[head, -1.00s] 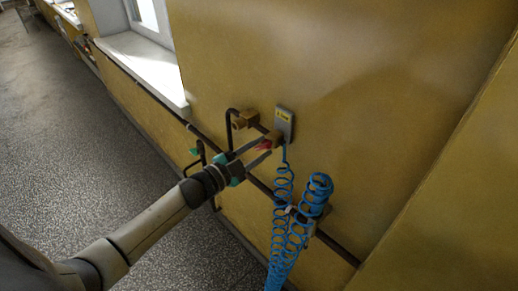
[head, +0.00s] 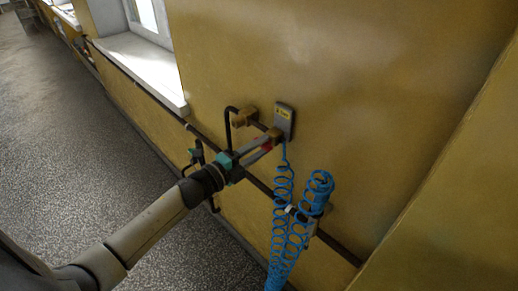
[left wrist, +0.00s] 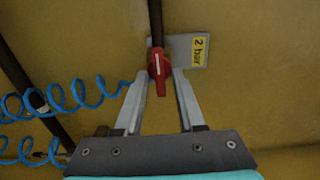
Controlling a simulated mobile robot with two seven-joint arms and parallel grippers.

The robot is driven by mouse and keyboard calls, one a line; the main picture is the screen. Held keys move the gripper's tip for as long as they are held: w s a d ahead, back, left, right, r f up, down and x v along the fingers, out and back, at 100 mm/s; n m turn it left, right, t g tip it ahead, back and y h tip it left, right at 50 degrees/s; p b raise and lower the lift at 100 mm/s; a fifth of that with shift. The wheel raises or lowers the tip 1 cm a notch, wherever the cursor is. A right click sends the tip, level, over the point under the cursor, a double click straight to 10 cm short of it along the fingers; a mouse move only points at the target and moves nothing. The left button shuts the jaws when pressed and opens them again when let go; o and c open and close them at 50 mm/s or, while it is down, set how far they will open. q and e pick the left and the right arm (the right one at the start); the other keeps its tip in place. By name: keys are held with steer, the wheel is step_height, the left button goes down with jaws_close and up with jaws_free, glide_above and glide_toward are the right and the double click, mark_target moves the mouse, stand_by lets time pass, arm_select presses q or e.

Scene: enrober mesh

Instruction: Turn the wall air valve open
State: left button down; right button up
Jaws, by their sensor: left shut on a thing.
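The wall air valve has a red handle (left wrist: 160,72) on a dark pipe, seen in the middle of the left wrist view. In the head view only a little of the red handle (head: 264,148) shows beside a brass body (head: 275,135). My left gripper (left wrist: 162,75) is shut on the red handle, one finger on each side of it. The handle's end points back toward the palm in the wrist view. In the head view my left gripper (head: 268,143) reaches the valve from the lower left. My right gripper is not in view.
A grey plate (head: 284,119) with a yellow label, reading "2 bar" in the wrist view, is behind the valve. Dark pipes (head: 338,247) run along the yellow wall. A window sill (head: 140,65) juts out upper left.

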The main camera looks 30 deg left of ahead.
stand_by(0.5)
arm_select(q)
steer(key=c, duration=0.9)
jaws_free()
steer(key=v, duration=1.5)
steer(key=shift+s+a, duration=0.1)
steer(key=shift+a, duration=0.05)
steer(key=shift+f, duration=0.1)
